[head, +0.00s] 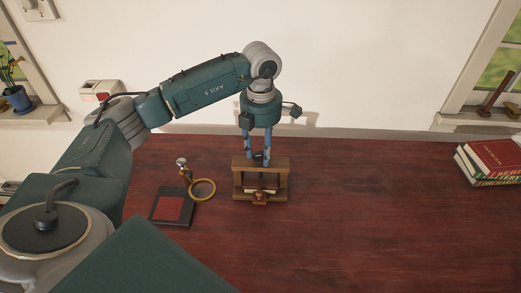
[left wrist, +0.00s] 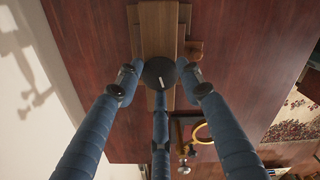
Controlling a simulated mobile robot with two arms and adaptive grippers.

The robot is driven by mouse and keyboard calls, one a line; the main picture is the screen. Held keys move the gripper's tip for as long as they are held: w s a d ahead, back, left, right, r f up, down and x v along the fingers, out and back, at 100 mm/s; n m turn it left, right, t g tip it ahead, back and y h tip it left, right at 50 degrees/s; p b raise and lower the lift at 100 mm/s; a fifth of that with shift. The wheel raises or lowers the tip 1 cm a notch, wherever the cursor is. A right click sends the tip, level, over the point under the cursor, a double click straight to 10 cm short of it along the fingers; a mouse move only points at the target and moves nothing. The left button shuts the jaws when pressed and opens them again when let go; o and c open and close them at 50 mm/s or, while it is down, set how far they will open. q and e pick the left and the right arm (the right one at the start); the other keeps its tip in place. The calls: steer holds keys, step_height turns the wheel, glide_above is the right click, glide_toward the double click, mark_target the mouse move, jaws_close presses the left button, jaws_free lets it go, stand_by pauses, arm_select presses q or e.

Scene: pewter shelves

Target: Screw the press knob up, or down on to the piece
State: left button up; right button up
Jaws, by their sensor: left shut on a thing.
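The wooden press (head: 281,163) stands upright on the dark red table, and its top beam (left wrist: 160,30) shows in the left wrist view. The press knob (left wrist: 159,73) is a round black disc with a pale mark, above the beam. My left gripper (head: 257,160) comes straight down over the press. Its blue fingers are shut around the knob, at the sides and near edge in the left wrist view. In the head view the fingers mostly hide the knob. A pale flat layer shows low inside the press, with a small brown block (head: 260,199) at its front. My right gripper is not in view.
Stacked books (head: 492,160) lie at the far right. The table (head: 375,205) is clear between press and books.

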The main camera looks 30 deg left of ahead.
mark_target(262, 157)
arm_select(q)
steer(key=shift+d, duration=0.15)
steer(key=o, duration=1.2)
steer(key=shift+c, duration=0.2)
steer(key=shift+r, duration=0.55)
step_height(262, 157, up, 11)
steer(key=shift+s+d+f, duration=0.1)
steer(key=shift+d+f, duration=0.05)
